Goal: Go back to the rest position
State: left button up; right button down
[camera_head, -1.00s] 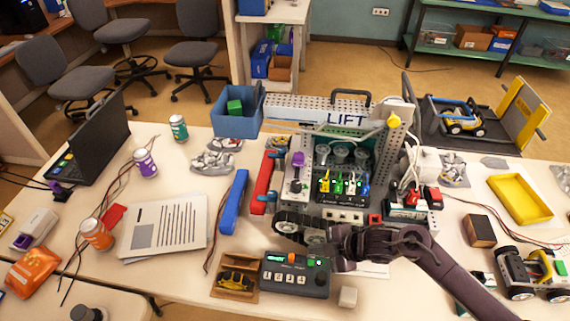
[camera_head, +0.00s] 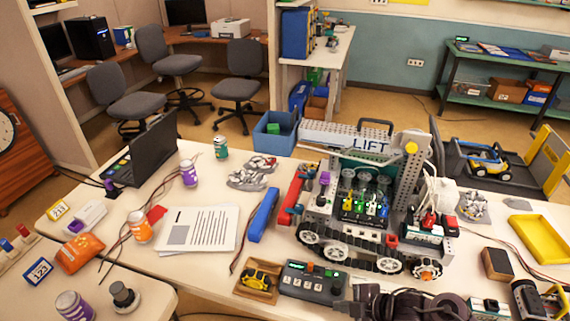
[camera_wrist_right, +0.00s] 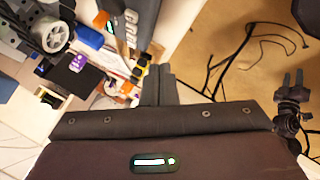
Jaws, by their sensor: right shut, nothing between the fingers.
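My right gripper (camera_head: 350,306) is low in the head view, near the bottom edge, in front of the tracked LIFT robot (camera_head: 350,245) and just right of the grey button box (camera_head: 312,283). In the right wrist view its dark fingers (camera_wrist_right: 158,84) are together with nothing between them. The table's edge and the floor lie beyond them there.
A yellow toy car sits in a brown tray (camera_head: 257,291) left of the button box. A dark brown block (camera_head: 497,264) and a yellow tray (camera_head: 541,239) lie to the right. Loose cables (camera_wrist_right: 250,45) lie on the floor in the wrist view.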

jog(key=s+r+m+t+h, duration=0.2)
jog(key=s+r+m+h, duration=0.25)
jog(key=r+m, duration=0.35)
jog(key=s+d+r+m+g+h, duration=0.3)
jog(key=s+d+r+m+g, duration=0.15)
jog(key=s+m, duration=0.55)
notch_tip(320, 180, down, 32)
jog(key=s+b, duration=0.1)
jog(key=b, duration=0.2)
pick_arm(q)
jog(key=f, duration=0.1)
jog(key=f+b, duration=0.1)
jog(key=f, duration=0.1)
jog(key=w+f+b, duration=0.1)
jog(key=f, duration=0.1)
jog(key=shift+d, duration=0.1)
pick_arm(e)
jog(key=s+d+f+g, duration=0.1)
jog(key=s+d+f, duration=0.1)
jog(key=s+f, duration=0.8)
jog(key=s+d+f, duration=0.2)
jog(key=s+f, duration=0.8)
jog(key=f, duration=0.1)
jog(key=shift+s+f+g, duration=0.2)
jog(key=shift+s+g, duration=0.05)
jog(key=shift+g, duration=0.1)
